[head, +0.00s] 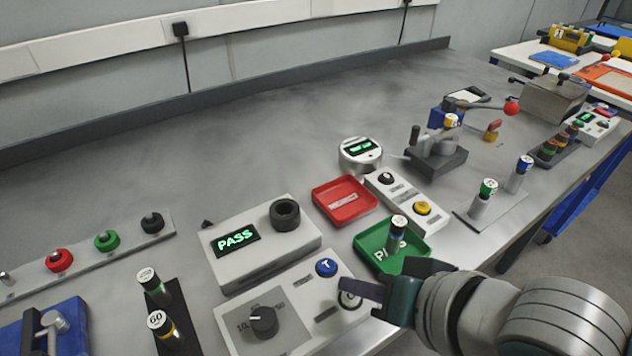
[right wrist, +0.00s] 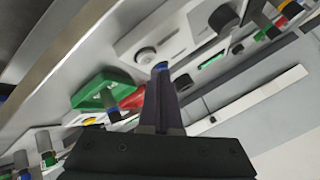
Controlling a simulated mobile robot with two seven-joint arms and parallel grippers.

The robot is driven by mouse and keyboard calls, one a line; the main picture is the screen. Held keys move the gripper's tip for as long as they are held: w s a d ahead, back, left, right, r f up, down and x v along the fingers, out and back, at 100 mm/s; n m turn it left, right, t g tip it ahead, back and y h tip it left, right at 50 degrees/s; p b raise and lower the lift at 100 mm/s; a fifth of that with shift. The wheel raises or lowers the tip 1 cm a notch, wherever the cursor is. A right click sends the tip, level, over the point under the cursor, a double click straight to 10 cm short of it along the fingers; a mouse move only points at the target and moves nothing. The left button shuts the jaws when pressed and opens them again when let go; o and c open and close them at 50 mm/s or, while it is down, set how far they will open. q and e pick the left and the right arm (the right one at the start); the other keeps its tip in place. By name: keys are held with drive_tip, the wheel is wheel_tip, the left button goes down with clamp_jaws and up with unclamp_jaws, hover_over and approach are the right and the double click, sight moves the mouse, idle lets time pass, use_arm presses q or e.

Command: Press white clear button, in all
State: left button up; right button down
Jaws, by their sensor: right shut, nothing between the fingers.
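The white button (head: 350,300) sits at the right end of a light grey control box (head: 310,335), beside a blue button (head: 326,267) marked T. My right gripper (head: 345,289) is shut and empty, with its fingertips over the white button and hiding part of it. I cannot tell whether they touch. In the right wrist view the shut fingers (right wrist: 161,85) point at the box, where a round white button in a dark ring (right wrist: 145,57) and a bit of blue button (right wrist: 160,65) show. My left gripper is not in view.
The box has a black dial (head: 263,321). Behind it stands a display unit (head: 236,240) reading PASS. A green tray (head: 370,240) with a capped cylinder (head: 396,232) is close beside my right gripper. A red tray (head: 345,200) lies further back. The back left of the bench is clear.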

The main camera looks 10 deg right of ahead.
idle(0.4)
drive_tip(key=shift+f, duration=0.45)
drive_tip(key=shift+f+b, duration=0.4)
idle(0.4)
idle(0.4)
drive_tip(key=shift+r+p, duration=0.85)
drive_tip(key=shift+p, duration=0.2)
